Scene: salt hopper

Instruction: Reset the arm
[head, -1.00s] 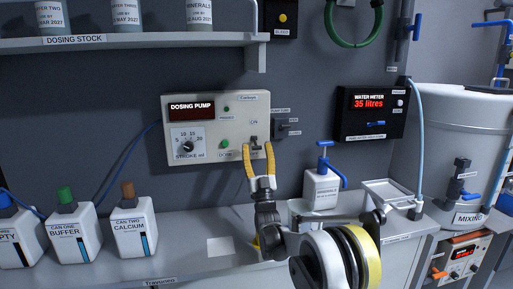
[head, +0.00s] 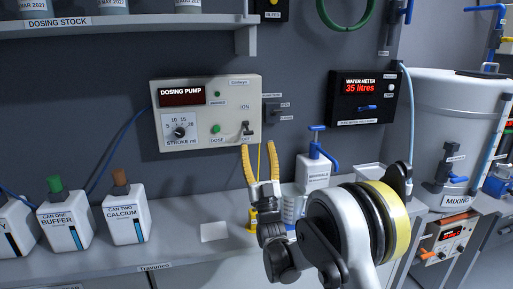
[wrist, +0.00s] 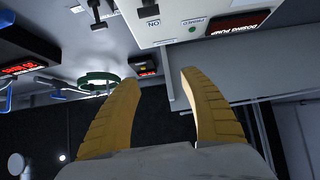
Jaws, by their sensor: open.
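My gripper (head: 260,167) has two yellow fingers, open and empty. In the head view its tips point up, just below the dosing pump (head: 205,92), a pale wall box with a dark display, a stroke knob and an on/off switch (head: 248,127). My wrist and forearm rise from the lower right. In the wrist view the fingers (wrist: 158,85) are spread with nothing between them, and the pump (wrist: 190,15) shows upside down at the top.
Several canisters, among them can two (head: 124,210), stand left on the counter. A white pump bottle (head: 313,172) stands close right of the gripper. The water meter (head: 362,97) reads 35 litres. A shelf (head: 120,42) overhangs at upper left; a mixing tank (head: 455,120) stands right.

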